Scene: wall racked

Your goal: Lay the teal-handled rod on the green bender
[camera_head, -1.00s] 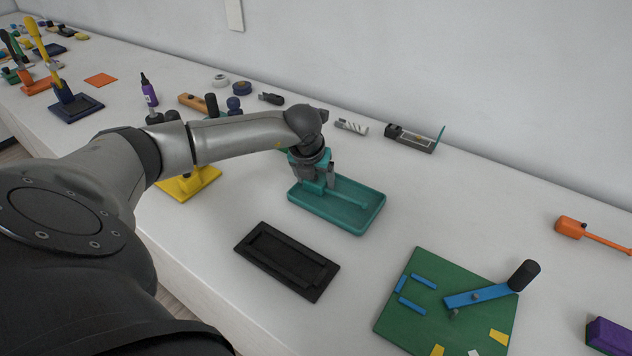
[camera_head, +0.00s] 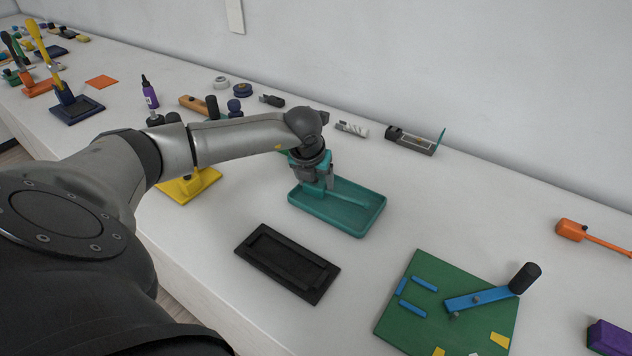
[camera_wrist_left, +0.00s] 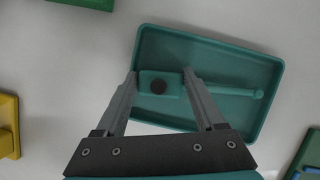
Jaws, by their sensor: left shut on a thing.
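The teal-handled rod lies along a teal tray (camera_head: 352,224), and its thick handle (camera_wrist_left: 172,85) shows between my fingers in the left wrist view. My left gripper (camera_head: 322,184) points down over the left part of the tray and is shut on the handle. In the left wrist view the left gripper (camera_wrist_left: 160,82) has one finger on each side of the handle, and the thin rod runs right to a small knob. The green bender (camera_head: 416,318) is a flat board at the lower right with a blue lever (camera_head: 476,297), a black grip and blue guide strips. My right gripper is not in view.
A black tray (camera_head: 287,264) lies between the teal tray and the table's front edge. A yellow stand (camera_head: 190,186) is left of the tray, partly behind my arm. An orange tool (camera_head: 572,229) and purple block (camera_head: 609,337) are at the right. White table is clear between tray and bender.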

